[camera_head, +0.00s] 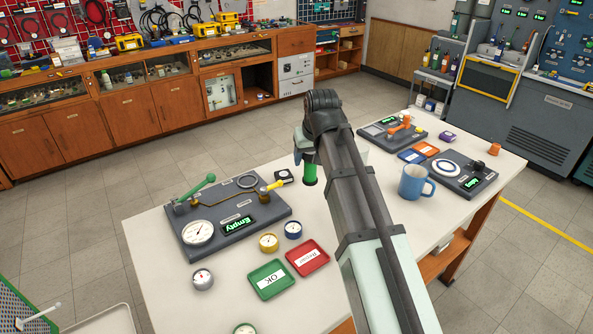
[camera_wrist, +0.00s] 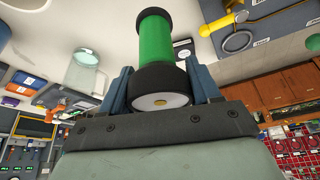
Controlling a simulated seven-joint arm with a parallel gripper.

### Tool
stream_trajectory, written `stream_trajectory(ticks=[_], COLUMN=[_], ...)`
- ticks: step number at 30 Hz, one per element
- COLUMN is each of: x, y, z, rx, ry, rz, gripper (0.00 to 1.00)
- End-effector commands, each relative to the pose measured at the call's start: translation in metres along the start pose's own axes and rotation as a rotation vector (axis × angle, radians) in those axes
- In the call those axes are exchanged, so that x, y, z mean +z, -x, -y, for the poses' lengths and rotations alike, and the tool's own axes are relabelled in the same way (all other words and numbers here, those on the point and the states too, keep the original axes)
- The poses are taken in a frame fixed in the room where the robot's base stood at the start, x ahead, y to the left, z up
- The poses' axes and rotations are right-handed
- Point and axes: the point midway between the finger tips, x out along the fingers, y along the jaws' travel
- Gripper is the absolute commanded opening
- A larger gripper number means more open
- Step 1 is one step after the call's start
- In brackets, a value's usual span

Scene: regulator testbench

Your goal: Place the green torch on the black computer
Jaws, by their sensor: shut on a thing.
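The green torch (camera_head: 310,173) has a green body and black ends. It hangs roughly upright below my gripper (camera_head: 304,150), above the white table near its far edge. In the wrist view the torch (camera_wrist: 155,42) is between the two blue fingers of my gripper (camera_wrist: 157,78), which is shut on it. Its black end with a pale disc faces the wrist camera. I cannot pick out a black computer with certainty. A small black box (camera_head: 284,176) lies on the table just left of the torch. My arm hides part of the table's middle.
A dark test panel (camera_head: 180,235) with a green lever stands left on the table. Gauges, a green tray (camera_head: 270,280) and a red tray (camera_head: 307,257) lie in front. A blue mug (camera_head: 416,183) and dark panels (camera_head: 468,178) stand right of my arm.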

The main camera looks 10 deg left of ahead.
Motion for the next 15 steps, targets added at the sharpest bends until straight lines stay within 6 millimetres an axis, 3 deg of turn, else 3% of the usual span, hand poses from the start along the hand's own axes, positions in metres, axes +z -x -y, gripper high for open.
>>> stream_trajectory(ticks=[8, 15], x=[-0.070, -0.137], y=[-0.017, -0.027], z=[0.035, 0.048], rx=[-0.026, -0.050], ry=[0.043, 0.081], rz=[0.017, 0.013], gripper=[0.19, 0.19])
